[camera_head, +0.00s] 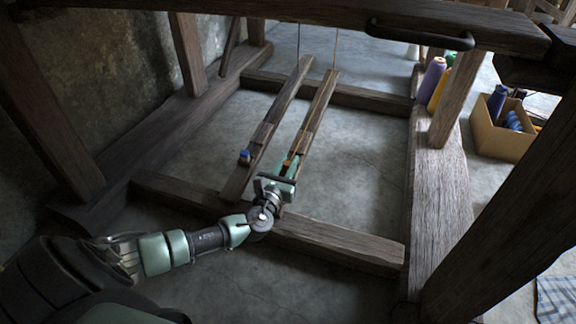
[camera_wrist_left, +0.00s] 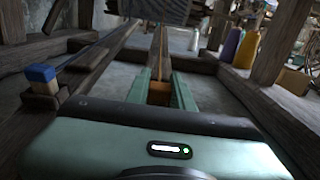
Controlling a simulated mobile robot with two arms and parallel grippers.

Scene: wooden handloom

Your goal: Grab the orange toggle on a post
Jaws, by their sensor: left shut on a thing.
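The orange toggle (camera_head: 290,162) stands at the near end of the right-hand wooden treadle bar (camera_head: 318,105). My left gripper (camera_head: 289,168) is shut on it, with a green finger on each side. In the left wrist view the toggle (camera_wrist_left: 159,88) shows as an orange-brown block between the two green fingers, partly hidden by the gripper body. A similar post with a blue top (camera_head: 244,156) stands on the left-hand treadle bar (camera_head: 280,105), apart from the gripper. The blue top also shows in the left wrist view (camera_wrist_left: 41,73). My right gripper is not in view.
Dark loom beams frame the floor space, with a cross beam (camera_head: 340,243) under my left arm. A purple thread cone (camera_head: 432,78) and a cardboard box (camera_head: 497,138) with blue spools stand at the right. Bare floor (camera_head: 355,155) lies right of the treadles.

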